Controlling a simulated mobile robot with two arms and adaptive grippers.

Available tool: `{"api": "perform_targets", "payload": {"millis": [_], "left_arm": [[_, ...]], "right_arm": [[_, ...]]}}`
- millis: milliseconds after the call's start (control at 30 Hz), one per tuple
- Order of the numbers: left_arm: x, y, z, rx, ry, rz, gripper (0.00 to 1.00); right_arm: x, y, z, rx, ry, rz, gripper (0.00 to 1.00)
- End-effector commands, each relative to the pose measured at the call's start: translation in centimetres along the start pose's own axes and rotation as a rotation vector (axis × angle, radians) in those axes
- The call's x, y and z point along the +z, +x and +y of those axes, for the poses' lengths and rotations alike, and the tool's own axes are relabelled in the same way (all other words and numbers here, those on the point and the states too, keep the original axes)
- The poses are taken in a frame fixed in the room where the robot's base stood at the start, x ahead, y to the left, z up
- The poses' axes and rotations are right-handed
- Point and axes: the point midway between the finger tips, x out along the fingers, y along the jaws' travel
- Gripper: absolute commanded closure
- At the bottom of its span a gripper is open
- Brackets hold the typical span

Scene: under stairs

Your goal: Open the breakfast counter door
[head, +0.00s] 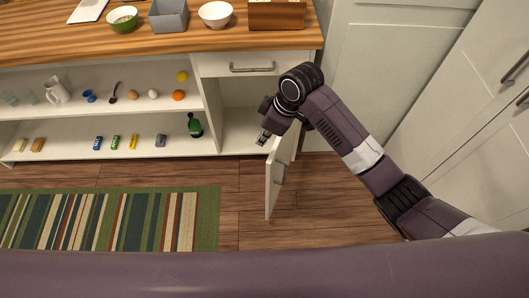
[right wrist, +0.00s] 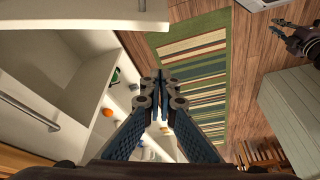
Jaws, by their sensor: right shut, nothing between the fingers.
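The breakfast counter door (head: 274,190) is white and stands swung out from the counter's right end, seen nearly edge-on in the head view. Its handle (head: 281,178) is on the right face. The compartment behind it (head: 243,130) shows open. My right gripper (head: 262,138) is at the compartment mouth, on the door's inner side, near the door's upper edge. I cannot tell whether it touches the door. In the right wrist view its fingers (right wrist: 162,82) are together and empty. My left gripper (right wrist: 286,32) shows small at the upper right there; its jaw state is unclear.
A closed drawer (head: 250,67) with a bar handle sits above the compartment. Open shelves (head: 100,125) at left hold cups, fruit, small boxes and a green bottle (head: 195,125). A striped rug (head: 110,220) lies on the wooden floor. Tall white cabinets (head: 470,110) stand at right.

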Motion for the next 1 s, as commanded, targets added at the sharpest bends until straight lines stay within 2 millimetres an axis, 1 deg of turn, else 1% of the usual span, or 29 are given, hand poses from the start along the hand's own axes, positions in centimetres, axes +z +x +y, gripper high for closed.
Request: {"api": "perform_targets", "payload": {"millis": [67, 167, 267, 500, 600, 667, 800, 900, 1000], "left_arm": [[0.1, 0.0, 0.0, 0.0, 0.0, 0.0, 0.84], [0.1, -0.1, 0.0, 0.0, 0.0, 0.0, 0.84], [0.1, -0.3, 0.0, 0.0, 0.0, -0.001, 0.84], [0.1, -0.4, 0.0, 0.0, 0.0, -0.001, 0.84], [0.1, -0.4, 0.0, 0.0, 0.0, -0.001, 0.84], [0.0, -1.5, 0.0, 0.001, 0.0, -0.001, 0.84], [-0.1, -2.2, 0.0, 0.0, 0.0, -0.001, 0.84], [-0.1, -2.4, 0.0, 0.0, 0.0, 0.0, 0.84], [-0.1, -2.4, 0.1, 0.001, 0.0, -0.001, 0.84]], "right_arm": [[-0.1, 0.4, 0.0, -0.002, -0.003, -0.002, 1.0], [-0.1, 1.5, -0.1, -0.004, -0.001, -0.003, 1.0], [-0.1, 3.3, -0.1, -0.005, 0.0, -0.003, 1.0], [-0.1, 8.4, -0.1, -0.004, 0.0, -0.003, 1.0], [-0.1, 10.2, -0.1, -0.003, 0.0, -0.002, 1.0], [1.1, 9.2, 0.1, 0.001, 0.001, -0.004, 1.0], [2.8, 8.7, 0.0, 0.001, -0.001, -0.002, 1.0], [3.5, 8.6, 0.0, 0.0, 0.0, -0.001, 1.0], [3.7, 8.5, 0.0, 0.001, -0.001, 0.0, 1.0]]}}
